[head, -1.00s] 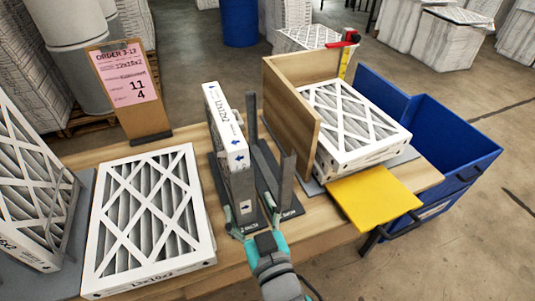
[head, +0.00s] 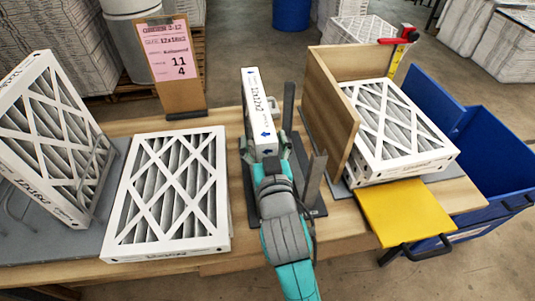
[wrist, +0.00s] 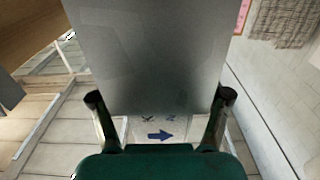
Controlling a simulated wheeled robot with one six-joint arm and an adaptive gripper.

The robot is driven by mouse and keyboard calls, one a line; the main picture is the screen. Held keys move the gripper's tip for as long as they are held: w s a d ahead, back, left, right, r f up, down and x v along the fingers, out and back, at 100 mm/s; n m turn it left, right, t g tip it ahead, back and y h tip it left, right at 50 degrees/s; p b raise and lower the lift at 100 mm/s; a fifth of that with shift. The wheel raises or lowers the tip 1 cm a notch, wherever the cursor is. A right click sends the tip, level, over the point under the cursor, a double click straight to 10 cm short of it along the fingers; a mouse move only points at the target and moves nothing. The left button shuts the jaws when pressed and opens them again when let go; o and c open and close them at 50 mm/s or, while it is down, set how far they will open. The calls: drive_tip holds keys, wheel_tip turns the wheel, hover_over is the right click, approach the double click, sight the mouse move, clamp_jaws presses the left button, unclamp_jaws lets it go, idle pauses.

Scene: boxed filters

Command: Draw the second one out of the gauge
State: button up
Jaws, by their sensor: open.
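The dark grey gauge (head: 316,180) stands on the bench with upright posts. One narrow white filter (head: 257,115) with blue arrows stands on edge in its left slot. My gripper (head: 268,145) is at the near end of this filter, and my wrist hides its lower near part. In the wrist view my gripper (wrist: 160,100) is open, one finger on each side of a white edge (wrist: 158,130) with a blue arrow. A grey plate-like face (wrist: 150,50) fills the space beyond. I cannot tell whether the fingers touch anything.
A filter (head: 172,195) lies flat left of the gauge, and another leans in a rack (head: 50,140). To the right are a wooden fence (head: 330,110), stacked filters (head: 400,125), a yellow plate (head: 405,212) and a blue bin (head: 490,150). An order card (head: 172,60) stands behind.

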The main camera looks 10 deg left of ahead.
sight(262, 123)
drive_tip(key=shift+x, duration=0.8)
drive_tip(key=c, duration=1.4)
drive_tip(key=shift+r, duration=4.05)
wheel_tip(262, 123, up, 8)
